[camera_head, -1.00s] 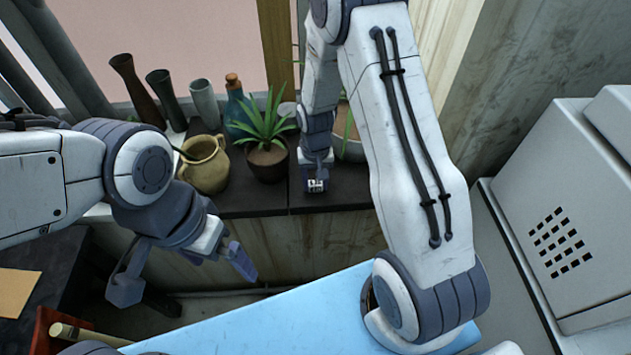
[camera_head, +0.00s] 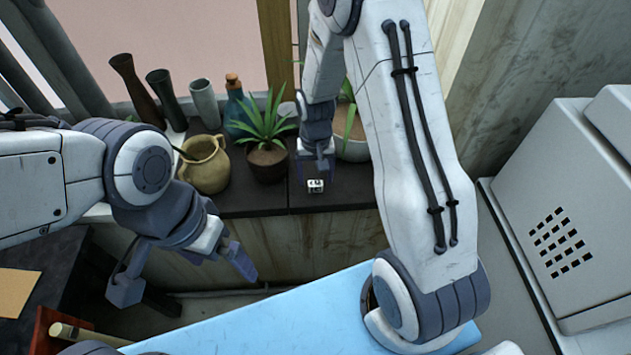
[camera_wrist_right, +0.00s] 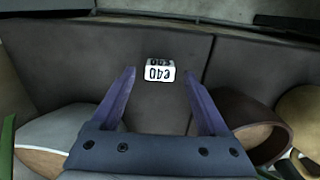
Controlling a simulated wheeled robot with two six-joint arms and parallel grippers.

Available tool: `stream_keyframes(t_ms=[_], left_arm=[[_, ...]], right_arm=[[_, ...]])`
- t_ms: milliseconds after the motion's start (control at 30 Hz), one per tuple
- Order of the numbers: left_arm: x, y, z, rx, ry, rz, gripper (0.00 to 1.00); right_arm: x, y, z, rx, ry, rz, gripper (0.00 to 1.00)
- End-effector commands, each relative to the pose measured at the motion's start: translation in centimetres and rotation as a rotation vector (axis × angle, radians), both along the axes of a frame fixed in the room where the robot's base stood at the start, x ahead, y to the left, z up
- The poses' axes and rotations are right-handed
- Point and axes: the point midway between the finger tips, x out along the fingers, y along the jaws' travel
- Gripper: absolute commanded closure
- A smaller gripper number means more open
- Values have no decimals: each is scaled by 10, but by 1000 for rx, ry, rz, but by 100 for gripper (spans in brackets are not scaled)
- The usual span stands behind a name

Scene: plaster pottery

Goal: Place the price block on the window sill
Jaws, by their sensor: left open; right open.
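The price block (camera_head: 316,186) is a small white block with dark lettering, resting on the dark window sill (camera_head: 345,194). In the right wrist view the price block (camera_wrist_right: 160,72) stands on the dark sill surface (camera_wrist_right: 75,65), just beyond the fingertips. My right gripper (camera_head: 317,176) is open above and behind the block; in the wrist view its two fingers (camera_wrist_right: 158,80) are spread apart with nothing between them. My left gripper (camera_head: 185,272) is open and empty, in front of and below the sill on the left.
A plant in a brown pot (camera_head: 267,162) stands left of the right gripper, and a pale planter (camera_head: 352,150) stands behind it to the right. A tan jug (camera_head: 205,165), a blue bottle (camera_head: 238,108) and tall vases fill the sill's left. A light blue surface (camera_head: 290,318) lies in front.

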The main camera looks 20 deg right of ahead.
Motion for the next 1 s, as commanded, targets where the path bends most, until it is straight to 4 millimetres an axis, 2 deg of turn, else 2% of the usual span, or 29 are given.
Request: stream_keyframes(t_ms=[100, 300, 500, 600, 667, 767, 800, 900, 1000], left_arm=[[0, 0, -1, 0, 0, 0, 0], [0, 0, -1, 0, 0, 0, 0], [0, 0, 0, 0, 0, 0, 0], [0, 0, 0, 0, 0, 0, 0], [0, 0, 0, 0, 0, 0, 0], [0, 0, 0, 0, 0, 0, 0], [0, 0, 0, 0, 0, 0, 0], [0, 0, 0, 0, 0, 0, 0], [0, 0, 0, 0, 0, 0, 0]], right_arm=[[2, 0, 29, 0, -7, 0, 22], [1, 0, 69, 0, -6, 0, 22], [0, 1, 89, 0, -2, 4, 22], [-9, 19, 104, 4, -8, 59, 22], [-24, 40, 117, 9, -14, 135, 22], [-66, 84, 145, 23, -26, 316, 22], [-87, 99, 154, 29, -30, 398, 22], [-141, 126, 172, 48, -37, 591, 22], [-187, 138, 181, 65, -39, 750, 22]])
